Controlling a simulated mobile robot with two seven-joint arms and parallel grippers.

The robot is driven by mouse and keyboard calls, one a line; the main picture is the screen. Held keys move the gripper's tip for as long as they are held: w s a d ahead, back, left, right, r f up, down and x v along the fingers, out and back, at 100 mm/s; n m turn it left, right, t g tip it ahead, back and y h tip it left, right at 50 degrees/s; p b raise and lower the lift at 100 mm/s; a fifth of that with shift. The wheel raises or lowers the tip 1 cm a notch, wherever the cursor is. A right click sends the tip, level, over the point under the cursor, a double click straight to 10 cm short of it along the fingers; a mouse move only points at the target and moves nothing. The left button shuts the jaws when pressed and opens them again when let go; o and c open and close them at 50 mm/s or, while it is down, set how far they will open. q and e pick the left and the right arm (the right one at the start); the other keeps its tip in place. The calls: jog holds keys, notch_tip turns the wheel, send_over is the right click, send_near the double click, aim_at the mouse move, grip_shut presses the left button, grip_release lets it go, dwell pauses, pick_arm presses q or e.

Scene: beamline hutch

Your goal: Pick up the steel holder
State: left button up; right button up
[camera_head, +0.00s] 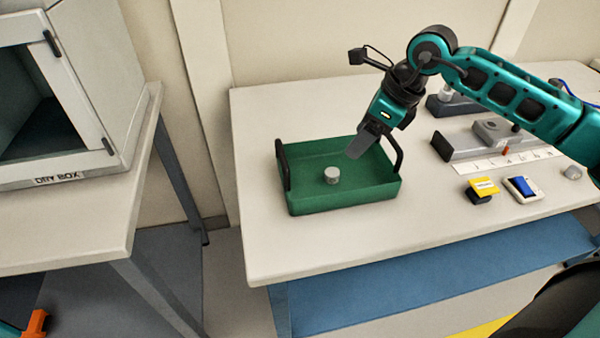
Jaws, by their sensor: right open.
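A small grey metal cylinder (332,175), which looks like a steel holder, stands upright inside the green tray (345,203) on the table. A second small grey cylinder (572,172) is at the right of the table; I cannot tell from its look which of the two is the steel holder. My right gripper (355,148) points down over the tray's back right part, to the right of and above the cylinder in the tray, apart from it. It is open, with nothing seen between its fingers.
The tray has two dark upright handles (283,166) at its ends. Right of it are a grey rail fixture (460,148), a white ruled strip (500,162), a yellow-topped block (483,187) and a blue-and-white item (523,188). A dry box (60,178) stands on the left table.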

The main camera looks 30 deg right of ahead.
send_over(333, 171)
jog(key=s+d, duration=0.1)
jog(key=s, duration=0.2)
jog(key=f, duration=0.7)
jog(key=shift+w, duration=0.25)
jog(key=x, duration=0.5)
jog(key=shift+w+d+f, duration=0.15)
jog(key=shift+w+d, duration=0.05)
jog(key=shift+w, duration=0.1)
jog(key=c, duration=1.1)
jog(key=shift+c, duration=0.2)
notch_tip(333, 171, up, 20)
jog(key=shift+p, duration=0.45)
